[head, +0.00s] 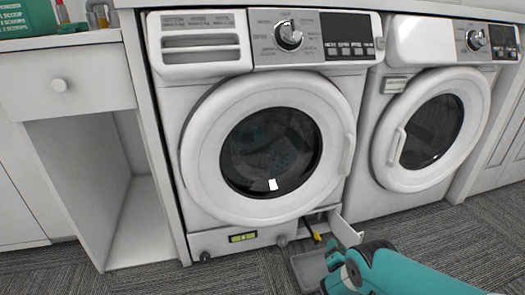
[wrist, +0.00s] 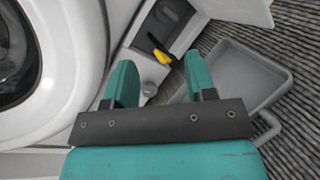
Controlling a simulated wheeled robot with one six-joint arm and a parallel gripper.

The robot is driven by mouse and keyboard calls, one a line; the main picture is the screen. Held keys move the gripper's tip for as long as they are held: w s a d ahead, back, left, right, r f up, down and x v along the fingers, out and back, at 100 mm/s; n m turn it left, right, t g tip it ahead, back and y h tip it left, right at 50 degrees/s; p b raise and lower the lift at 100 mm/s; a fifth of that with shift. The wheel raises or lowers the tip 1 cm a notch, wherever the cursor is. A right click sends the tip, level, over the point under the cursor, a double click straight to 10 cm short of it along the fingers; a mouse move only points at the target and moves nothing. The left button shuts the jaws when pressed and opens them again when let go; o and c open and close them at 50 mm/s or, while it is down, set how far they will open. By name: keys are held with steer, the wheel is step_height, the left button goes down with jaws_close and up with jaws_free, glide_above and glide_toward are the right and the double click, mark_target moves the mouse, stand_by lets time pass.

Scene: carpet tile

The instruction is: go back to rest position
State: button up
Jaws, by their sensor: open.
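My gripper (wrist: 161,78) is open, with its two teal fingers apart and nothing between them. In the head view my gripper (head: 328,262) is low, in front of the left washer's bottom right corner. It is beside a shallow grey tray (head: 307,268). The tray also shows in the wrist view (wrist: 236,68), to the right of the fingers. The left washer (head: 170,190) has its round door shut. A small flap (head: 347,232) at its base is open, and a black and yellow part (wrist: 159,53) shows in the opening beyond the fingertips.
A second washer (head: 377,110) stands on the right with its door shut. A white cabinet (head: 62,103) with an open lower space is on the left. A grey knob (head: 281,241) sticks out of the left washer's base. Grey striped carpet (head: 235,277) lies in front.

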steer(key=w+a+r+m+g, duration=0.2)
steer(key=r+m, duration=0.2)
steer(key=r, duration=0.4)
steer(key=w+a+r+m+g, duration=0.2)
steer(key=r+m, duration=0.2)
steer(key=r, duration=0.4)
steer(key=w+a+r+m+g, duration=0.2)
steer(key=r+m, duration=0.2)
steer(key=r, duration=0.4)
steer(key=s+a+r+m+g+y, duration=0.2)
steer(key=s+a+r+m+g, duration=0.1)
steer(key=s+r, duration=0.8)
steer(key=s+a+r+m+g+y, duration=0.3)
steer(key=s+r, duration=0.7)
steer(key=s, duration=0.1)
steer(key=s+r+m+g, duration=0.1)
steer(key=s+r+g, duration=0.15)
steer(key=s, duration=0.95)
steer(key=s+r+m+g, duration=0.1)
steer(key=s+r+g, duration=0.15)
steer(key=s, duration=0.95)
step_height(320, 180, up, 37)
steer(key=p, duration=3.7)
steer(key=shift+w+r+t+y, duration=0.2)
steer(key=shift+t+y, duration=0.2)
